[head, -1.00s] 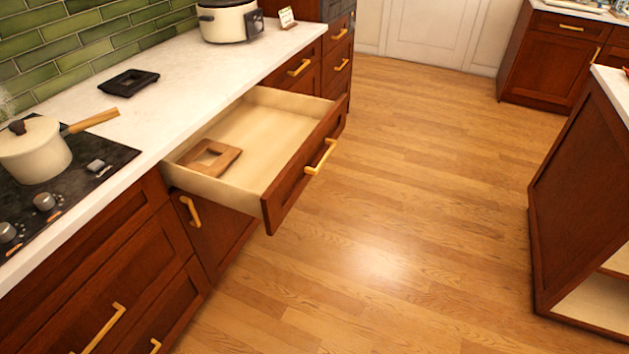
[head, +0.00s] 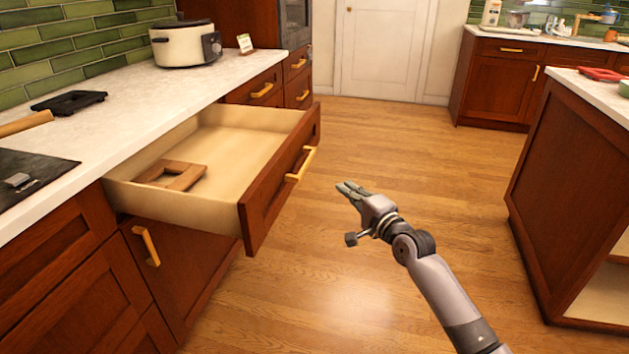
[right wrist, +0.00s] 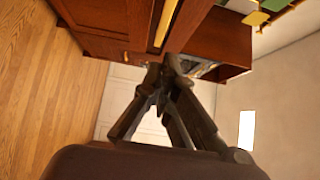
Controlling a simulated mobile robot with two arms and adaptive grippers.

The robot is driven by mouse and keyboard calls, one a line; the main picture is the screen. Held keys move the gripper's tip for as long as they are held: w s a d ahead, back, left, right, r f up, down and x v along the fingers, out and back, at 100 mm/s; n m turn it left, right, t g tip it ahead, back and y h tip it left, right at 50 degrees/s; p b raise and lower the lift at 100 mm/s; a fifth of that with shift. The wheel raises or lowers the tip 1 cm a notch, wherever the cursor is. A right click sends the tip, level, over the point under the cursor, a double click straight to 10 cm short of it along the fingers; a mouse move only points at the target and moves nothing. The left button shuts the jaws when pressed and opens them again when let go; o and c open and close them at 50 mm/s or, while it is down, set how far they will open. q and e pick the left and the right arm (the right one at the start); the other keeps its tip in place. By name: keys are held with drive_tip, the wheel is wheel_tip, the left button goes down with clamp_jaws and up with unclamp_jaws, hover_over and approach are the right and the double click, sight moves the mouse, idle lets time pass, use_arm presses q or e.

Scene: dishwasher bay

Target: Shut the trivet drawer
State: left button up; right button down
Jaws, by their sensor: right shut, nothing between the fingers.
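The trivet drawer (head: 262,196) stands pulled out from under the white counter, with its front panel and brass handle (head: 301,164) facing the open floor. A wooden square trivet (head: 185,178) lies inside near the left wall of the drawer. My right gripper (head: 351,190) is shut and empty, in the air to the right of the drawer front and apart from the handle. In the right wrist view its closed fingers (right wrist: 170,68) show with a brown cabinet front and a brass handle beyond them. My left gripper is not in view.
The counter (head: 140,100) bears a slow cooker (head: 185,46), a black trivet (head: 69,102) and a cooktop (head: 40,172) at left. A lower cabinet handle (head: 146,246) is below the drawer. An island (head: 570,190) stands at right. Wooden floor (head: 400,140) between is clear.

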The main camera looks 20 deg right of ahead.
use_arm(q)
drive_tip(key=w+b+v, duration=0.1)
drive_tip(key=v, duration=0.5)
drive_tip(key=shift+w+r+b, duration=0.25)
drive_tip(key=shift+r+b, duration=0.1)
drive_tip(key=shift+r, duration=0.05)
use_arm(e)
drive_tip(key=w+a, duration=0.4)
drive_tip(key=w, duration=0.5)
drive_tip(key=shift+a, duration=0.3)
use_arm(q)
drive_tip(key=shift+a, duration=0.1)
use_arm(e)
drive_tip(key=shift+w+a, duration=0.1)
